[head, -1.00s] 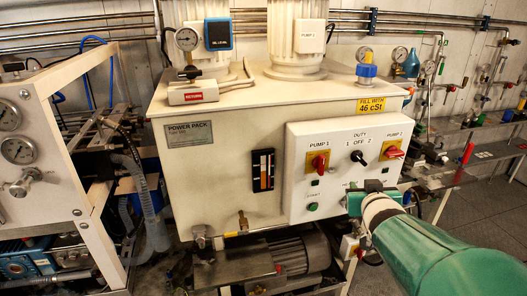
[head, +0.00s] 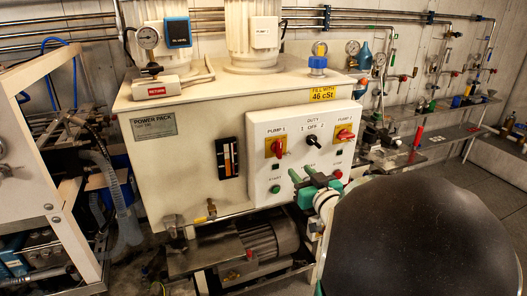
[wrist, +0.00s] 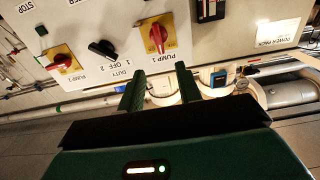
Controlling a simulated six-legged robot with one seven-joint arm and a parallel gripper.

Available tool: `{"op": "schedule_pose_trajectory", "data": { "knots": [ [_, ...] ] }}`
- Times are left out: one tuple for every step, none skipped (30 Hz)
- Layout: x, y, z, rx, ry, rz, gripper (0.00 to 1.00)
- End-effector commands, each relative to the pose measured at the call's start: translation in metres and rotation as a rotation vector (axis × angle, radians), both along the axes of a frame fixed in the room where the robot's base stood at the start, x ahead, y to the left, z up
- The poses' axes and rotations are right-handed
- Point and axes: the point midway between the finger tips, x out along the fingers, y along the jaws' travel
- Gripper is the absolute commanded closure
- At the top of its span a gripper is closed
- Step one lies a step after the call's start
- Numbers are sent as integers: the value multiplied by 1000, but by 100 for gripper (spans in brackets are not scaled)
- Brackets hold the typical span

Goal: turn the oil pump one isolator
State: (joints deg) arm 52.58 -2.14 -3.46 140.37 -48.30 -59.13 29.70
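The pump 1 isolator (head: 277,148) is a red rotary handle on a yellow plate, at the left of the white control panel (head: 258,178). Its handle looks about upright. In the wrist view, where the panel appears upside down, the isolator (wrist: 156,36) lies beyond my fingertips, near the gap's middle. My gripper (head: 303,172) is in front of the panel, below and right of the isolator. In the wrist view my gripper (wrist: 160,80) has its two green fingers apart with nothing between them. It appears clear of the isolator.
The black duty switch (head: 312,140) and the red pump 2 isolator (head: 345,135) are right of pump 1. A green start button (head: 275,189) sits below it. A level gauge (head: 228,157) is to the left. A motor (head: 260,238) lies under the cabinet.

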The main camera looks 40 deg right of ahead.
Motion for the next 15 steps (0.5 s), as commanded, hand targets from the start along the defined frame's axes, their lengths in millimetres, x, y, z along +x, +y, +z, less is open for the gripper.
{"op": "schedule_pose_trajectory", "data": {
  "knots": [
    [1, -1, 0, 1, -1, 1, 65],
    [3, -2, 0, 0, -2, 0, 65],
    [5, -4, 0, 1, -1, -2, 65],
    [8, -6, 0, 1, -1, -3, 65],
    [11, -7, 0, 1, -1, -4, 65],
    [17, -9, 0, 1, 0, -3, 65],
    [21, -10, -1, 2, -2, -4, 65],
    [27, -12, 0, 0, -2, -5, 65],
    [34, -14, -1, 1, 0, -4, 65],
    [40, -16, -1, 0, 0, -5, 65],
    [45, -18, 0, 1, -1, -5, 65],
    [53, -20, -1, 2, -2, -5, 65],
    [59, -21, 0, 2, -2, -5, 65],
    [64, -23, -1, 2, -1, -5, 65],
    [72, -25, -1, 1, 0, -4, 65]
  ]
}}
